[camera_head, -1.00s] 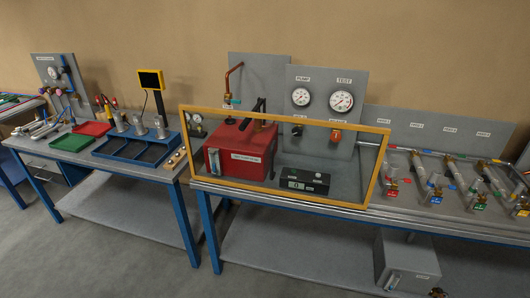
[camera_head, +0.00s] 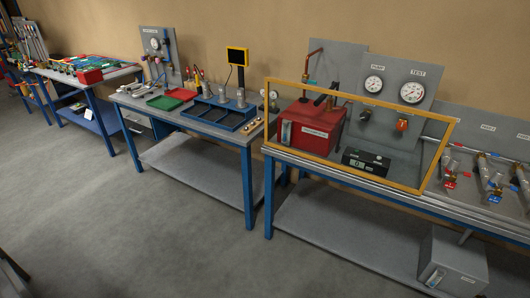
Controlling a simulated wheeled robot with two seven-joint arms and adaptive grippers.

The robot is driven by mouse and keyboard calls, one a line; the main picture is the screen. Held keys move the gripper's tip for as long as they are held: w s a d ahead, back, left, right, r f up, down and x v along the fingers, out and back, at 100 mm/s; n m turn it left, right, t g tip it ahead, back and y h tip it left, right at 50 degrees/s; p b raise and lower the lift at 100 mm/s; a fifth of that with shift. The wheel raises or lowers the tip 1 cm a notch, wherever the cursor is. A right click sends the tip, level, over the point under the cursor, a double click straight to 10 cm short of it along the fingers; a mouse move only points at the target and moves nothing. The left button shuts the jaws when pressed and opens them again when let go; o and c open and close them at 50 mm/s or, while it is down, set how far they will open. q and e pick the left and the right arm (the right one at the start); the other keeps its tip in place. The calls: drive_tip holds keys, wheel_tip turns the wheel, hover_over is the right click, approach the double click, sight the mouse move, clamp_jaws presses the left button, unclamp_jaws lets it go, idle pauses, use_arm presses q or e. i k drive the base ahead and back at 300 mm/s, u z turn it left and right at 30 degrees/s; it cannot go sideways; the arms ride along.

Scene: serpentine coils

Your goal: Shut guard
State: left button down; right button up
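The guard (camera_head: 447,144) is a clear panel in a yellow frame. It stands upright along the front of the right-hand bench, in front of a red box-shaped unit (camera_head: 303,139) and a small black device with a display (camera_head: 366,159). Behind it, a grey panel carries two round gauges, one under a PUMP label (camera_head: 374,84) and one under a TEST label (camera_head: 412,92). The frames do not clearly show whether the guard is latched. Neither of my grippers is in view.
A middle bench holds a blue rack (camera_head: 222,117), a green tray (camera_head: 163,102), a red tray (camera_head: 182,94) and a yellow-framed screen (camera_head: 237,57). A grey box (camera_head: 452,262) sits low at the bottom right. The floor (camera_head: 150,230) in front of the benches is clear.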

sight(452, 121)
drive_tip(key=u, duration=0.35)
drive_tip(key=k, duration=0.6)
drive_tip(key=u, duration=0.7)
drive_tip(key=i, duration=1.25)
drive_tip(key=z, duration=0.9)
drive_tip(key=i, duration=0.75)
drive_tip(key=z, duration=0.95)
